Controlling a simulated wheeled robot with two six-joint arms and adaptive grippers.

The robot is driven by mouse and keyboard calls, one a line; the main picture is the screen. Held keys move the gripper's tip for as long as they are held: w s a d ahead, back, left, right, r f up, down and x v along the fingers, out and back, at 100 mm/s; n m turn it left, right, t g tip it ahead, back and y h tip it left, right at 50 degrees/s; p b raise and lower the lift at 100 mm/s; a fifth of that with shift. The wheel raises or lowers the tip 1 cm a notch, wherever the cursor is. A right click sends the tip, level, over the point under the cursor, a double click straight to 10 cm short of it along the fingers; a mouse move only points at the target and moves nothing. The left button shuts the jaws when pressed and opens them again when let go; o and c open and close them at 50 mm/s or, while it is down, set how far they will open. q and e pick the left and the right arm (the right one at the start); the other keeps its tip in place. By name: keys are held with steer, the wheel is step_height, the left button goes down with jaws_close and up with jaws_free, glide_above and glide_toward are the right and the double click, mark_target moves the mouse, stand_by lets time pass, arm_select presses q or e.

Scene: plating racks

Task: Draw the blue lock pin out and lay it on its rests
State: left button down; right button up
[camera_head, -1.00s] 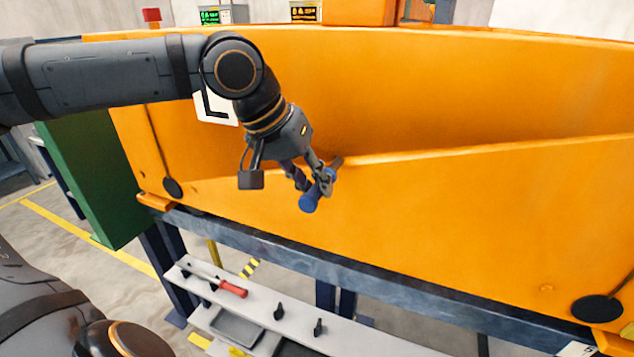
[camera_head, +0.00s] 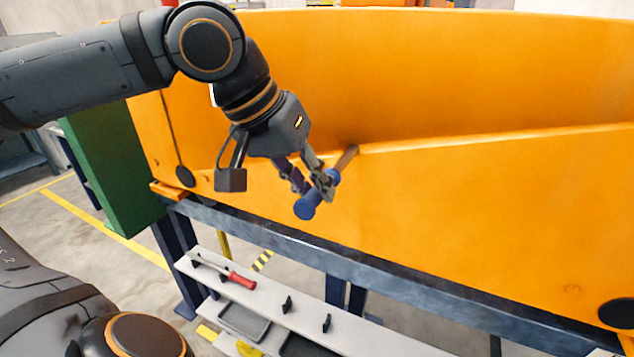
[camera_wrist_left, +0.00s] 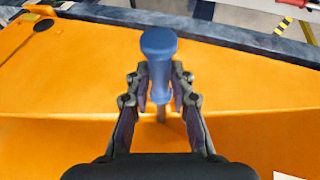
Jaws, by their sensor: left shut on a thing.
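The blue lock pin (camera_head: 306,207) has a blue handle and a brownish metal shaft. In the head view its handle points down and toward me, and a length of shaft shows between my fingers and the orange panel (camera_head: 450,190). The shaft's far end is at the panel's folded edge; I cannot tell whether it is still inside. My left gripper (camera_head: 319,189) is shut on the handle. In the left wrist view the handle (camera_wrist_left: 158,47) stands between both fingers (camera_wrist_left: 159,88). Two small black rests (camera_head: 287,305) (camera_head: 327,323) stand on the grey shelf (camera_head: 375,334) below. My right gripper is out of view.
A red-handled tool (camera_head: 241,281) lies on the shelf's left part. Dark trays (camera_head: 243,322) sit below it. A blue-grey beam (camera_head: 290,246) runs between panel and shelf. A green cabinet (camera_head: 108,170) stands at left. The shelf around the rests is clear.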

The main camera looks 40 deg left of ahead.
mark_target(300, 202)
arm_select(q)
steer(key=shift+s+d+b, duration=0.25)
steer(key=shift+s+b, duration=0.05)
steer(key=shift+s, duration=0.65)
steer(key=shift+s+d+b, duration=0.2)
steer(key=shift+s+b, duration=0.1)
steer(key=shift+s, duration=0.6)
steer(key=c, duration=1.1)
jaws_free()
steer(key=v, duration=1.2)
